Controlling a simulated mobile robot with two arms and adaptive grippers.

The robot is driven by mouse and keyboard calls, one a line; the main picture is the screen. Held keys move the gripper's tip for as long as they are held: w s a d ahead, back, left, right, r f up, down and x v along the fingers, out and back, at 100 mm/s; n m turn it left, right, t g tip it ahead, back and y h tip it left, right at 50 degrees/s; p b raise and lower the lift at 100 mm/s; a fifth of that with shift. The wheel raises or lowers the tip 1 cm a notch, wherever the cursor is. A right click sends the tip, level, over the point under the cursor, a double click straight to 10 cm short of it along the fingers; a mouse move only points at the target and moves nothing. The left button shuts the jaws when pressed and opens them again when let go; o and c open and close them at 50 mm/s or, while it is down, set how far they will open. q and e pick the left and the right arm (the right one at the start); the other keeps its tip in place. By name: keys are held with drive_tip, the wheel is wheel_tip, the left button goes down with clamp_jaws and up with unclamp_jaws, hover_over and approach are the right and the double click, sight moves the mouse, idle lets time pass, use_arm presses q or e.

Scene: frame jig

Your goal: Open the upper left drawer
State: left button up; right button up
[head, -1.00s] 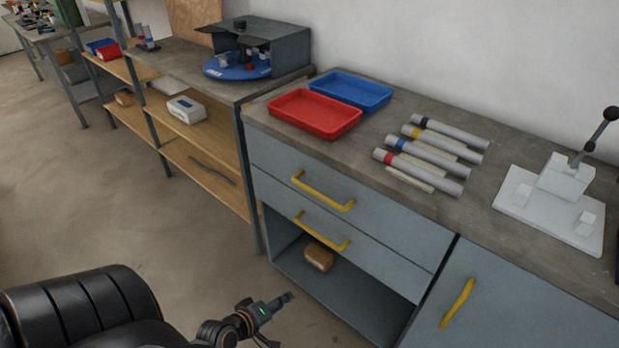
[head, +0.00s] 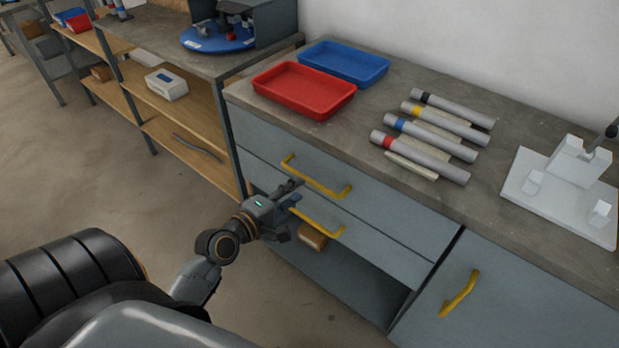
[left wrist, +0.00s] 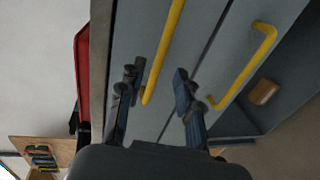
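The upper left drawer (head: 375,185) is a grey-blue front under the worktop and looks shut. Its yellow bar handle (head: 316,177) also shows in the left wrist view (left wrist: 163,50). My left gripper (head: 295,191) is just in front of the drawers, near the left end of that handle. In the left wrist view its two fingers (left wrist: 155,88) are spread apart, with the handle's end between them, closer to the left finger. I cannot tell whether they touch it. The lower drawer's yellow handle (head: 316,222) is partly behind the gripper. My right gripper is not in view.
A red tray (head: 304,112), a blue tray (head: 343,64) and several grey tubes (head: 430,135) lie on the worktop. A white press (head: 565,185) stands at right. A brown block (head: 312,237) sits in the open space below the drawers. A cupboard with a yellow handle (head: 459,294) is at lower right.

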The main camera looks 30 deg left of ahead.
sight(308, 182)
use_arm(q)
drive_tip(key=x, duration=0.6)
drive_tip(key=shift+w+f, duration=0.1)
drive_tip(key=shift+w, duration=0.1)
clamp_jaws()
